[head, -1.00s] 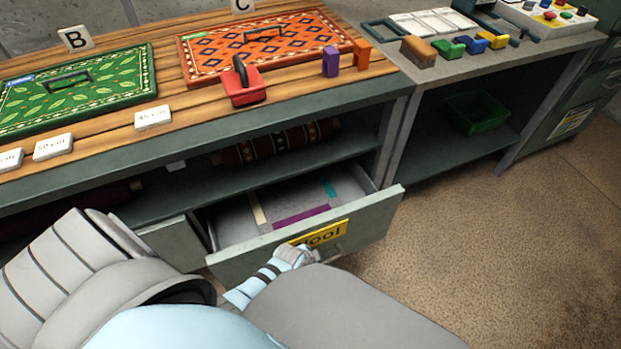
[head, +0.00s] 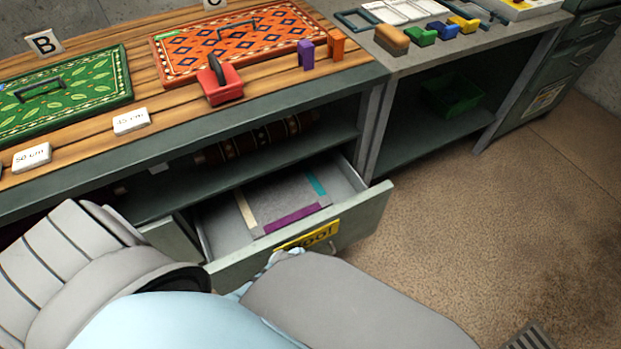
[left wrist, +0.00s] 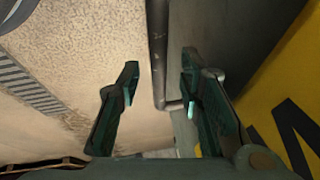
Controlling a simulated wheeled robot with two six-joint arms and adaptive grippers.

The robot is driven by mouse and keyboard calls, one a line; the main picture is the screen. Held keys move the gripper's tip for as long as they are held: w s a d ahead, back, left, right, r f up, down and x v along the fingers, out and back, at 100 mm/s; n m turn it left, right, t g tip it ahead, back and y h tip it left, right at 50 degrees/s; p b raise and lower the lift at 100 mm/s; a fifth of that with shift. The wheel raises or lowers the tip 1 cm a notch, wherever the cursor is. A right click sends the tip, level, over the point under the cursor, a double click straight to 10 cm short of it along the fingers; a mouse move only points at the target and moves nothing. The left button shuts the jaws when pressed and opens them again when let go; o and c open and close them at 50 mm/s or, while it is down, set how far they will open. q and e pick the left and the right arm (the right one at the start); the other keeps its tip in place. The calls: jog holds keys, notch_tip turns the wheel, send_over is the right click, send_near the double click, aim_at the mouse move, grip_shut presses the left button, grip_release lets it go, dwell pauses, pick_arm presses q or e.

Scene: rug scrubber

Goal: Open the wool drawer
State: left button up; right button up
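The wool drawer (head: 372,207), grey-green with a yellow label (head: 307,235), stands pulled out below the bench. Its inside shows a grey bottom with cream, purple and teal strips. In the left wrist view, the drawer's bar handle (left wrist: 158,50) runs between the two fingers of my left gripper (left wrist: 160,65). The fingers are apart, with gaps on both sides of the bar. The yellow label also shows at the right there (left wrist: 285,95). In the head view my own arm hides most of this gripper and part of the drawer front. My right gripper is not in view.
A rolled rug (head: 255,140) lies on the shelf above the drawer. The bench top holds a green rug (head: 70,105), an orange rug (head: 240,48) and a red scrubber (head: 220,85). A green bin (head: 450,95) stands under the side table. The floor to the right is clear.

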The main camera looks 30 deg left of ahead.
pick_arm(q)
jog(key=v, duration=1.2)
jog(key=shift+c, duration=0.4)
